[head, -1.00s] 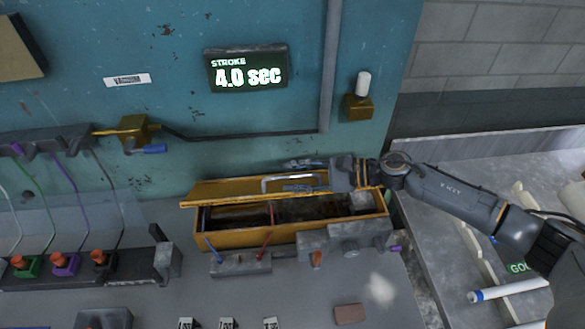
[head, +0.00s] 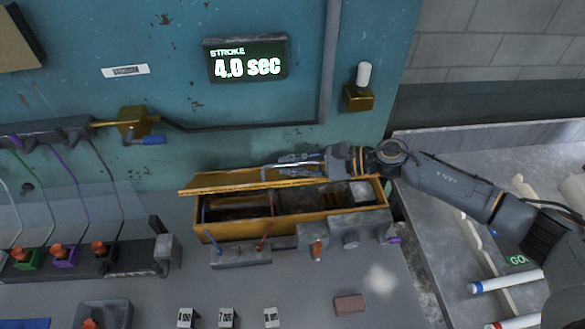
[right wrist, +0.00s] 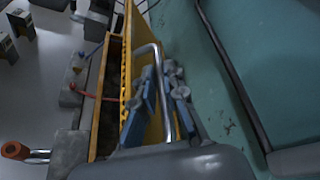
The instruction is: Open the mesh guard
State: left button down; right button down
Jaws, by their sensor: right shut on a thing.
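The mesh guard (head: 235,184) is a yellow-framed lid along the back of a yellow trough (head: 300,229). It is tilted up and appears nearly edge-on, with the trough's dark inside showing in front. In the right wrist view the guard (right wrist: 140,28) stands beside the open trough. A bent metal handle (right wrist: 150,49) is on the guard. My right gripper (head: 285,163) is above the trough's back edge. Its blue-padded fingers (right wrist: 160,100) are shut on the handle. My left gripper is not in view.
Blue and red levers (head: 267,234) rise at the trough's front. A block with orange-capped valves (head: 65,262) stands at the left. The teal wall (head: 230,110) is close behind the guard. A brown block (head: 349,304) lies on the bench in front.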

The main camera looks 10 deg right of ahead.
jog(key=w+r+m+g+b, duration=0.2)
jog(key=w+r+m+b, duration=0.1)
jog(key=w+b, duration=0.2)
jog(key=shift+w+r+h+b, duration=0.3)
jog(key=shift+w+r, duration=0.05)
jog(key=shift+w, duration=0.65)
jog(key=c, duration=1.4)
grip_release()
notch_tip(320, 180, up, 10)
